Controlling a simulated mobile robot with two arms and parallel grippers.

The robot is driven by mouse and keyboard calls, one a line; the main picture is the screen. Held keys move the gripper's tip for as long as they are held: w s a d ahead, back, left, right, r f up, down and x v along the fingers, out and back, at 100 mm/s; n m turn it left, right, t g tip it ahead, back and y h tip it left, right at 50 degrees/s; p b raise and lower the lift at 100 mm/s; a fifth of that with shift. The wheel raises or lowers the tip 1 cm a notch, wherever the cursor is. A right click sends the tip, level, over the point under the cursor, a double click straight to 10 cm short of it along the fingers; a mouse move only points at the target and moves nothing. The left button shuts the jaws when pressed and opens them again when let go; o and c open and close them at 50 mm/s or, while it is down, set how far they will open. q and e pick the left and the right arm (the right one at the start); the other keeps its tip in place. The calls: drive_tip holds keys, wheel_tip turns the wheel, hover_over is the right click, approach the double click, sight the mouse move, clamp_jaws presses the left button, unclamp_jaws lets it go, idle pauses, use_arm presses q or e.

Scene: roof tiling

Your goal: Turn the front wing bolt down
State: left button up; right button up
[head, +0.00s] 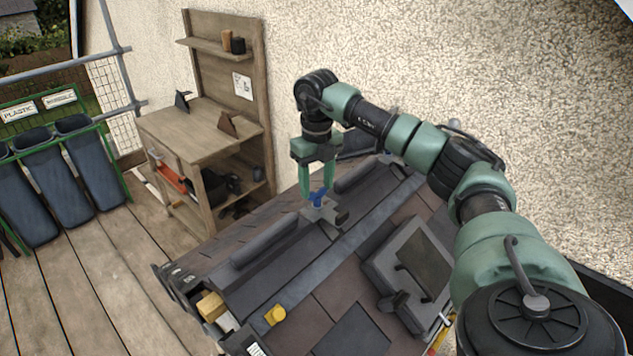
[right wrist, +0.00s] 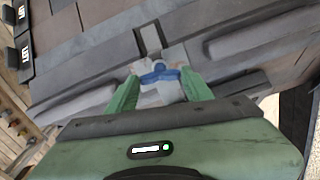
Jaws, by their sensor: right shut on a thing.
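The blue wing bolt (head: 317,197) stands on a grey metal clamp (head: 328,214) on the roof piece. In the right wrist view the wing bolt (right wrist: 160,74) lies between the fingertips, with its wings spread left and right. My right gripper (head: 318,191) points down from above, with its green fingers shut on the wing bolt. The fingers also show in the right wrist view (right wrist: 161,88). How far the bolt is screwed in cannot be told. My left gripper is not in view.
A slate-covered roof piece (head: 310,265) with long grey bars fills the middle. A yellow object (head: 275,315) lies near its front edge. A wooden workbench (head: 195,125) and blue bins (head: 75,175) stand at left.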

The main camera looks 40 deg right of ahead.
drive_tip(key=shift+w+d+r+m, duration=0.15)
drive_tip(key=shift+r+m, duration=0.15)
drive_tip(key=shift+m, duration=0.6)
drive_tip(key=o, duration=1.4)
drive_tip(key=shift+s, duration=0.2)
drive_tip(key=shift+f, duration=0.1)
